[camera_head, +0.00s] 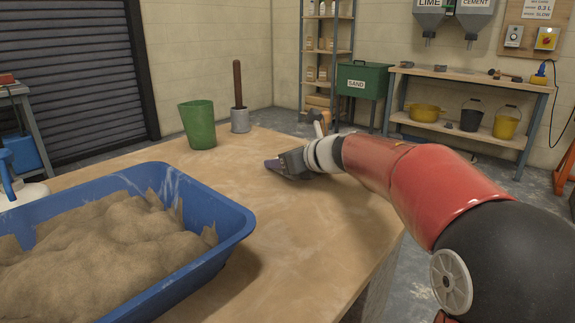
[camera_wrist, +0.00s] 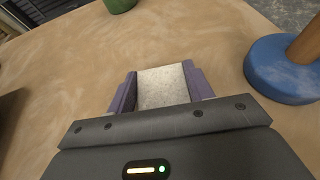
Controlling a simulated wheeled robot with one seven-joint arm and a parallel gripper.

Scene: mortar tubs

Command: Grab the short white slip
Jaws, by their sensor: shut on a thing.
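The short white slip (camera_wrist: 163,88) is a pale, speckled flat piece. In the wrist view it lies between the two purple fingers of my gripper (camera_wrist: 160,82), which are shut on its sides. In the head view my gripper (camera_head: 274,166) is low over the right part of the wooden table (camera_head: 225,226), pointing left. I cannot make out the slip in the head view, and I cannot tell whether it still touches the table.
A blue disc (camera_wrist: 272,72) with a wooden handle stands close to my gripper's right in the wrist view. A blue tub (camera_head: 235,222) of sand fills the table's left front. The table's middle is clear.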

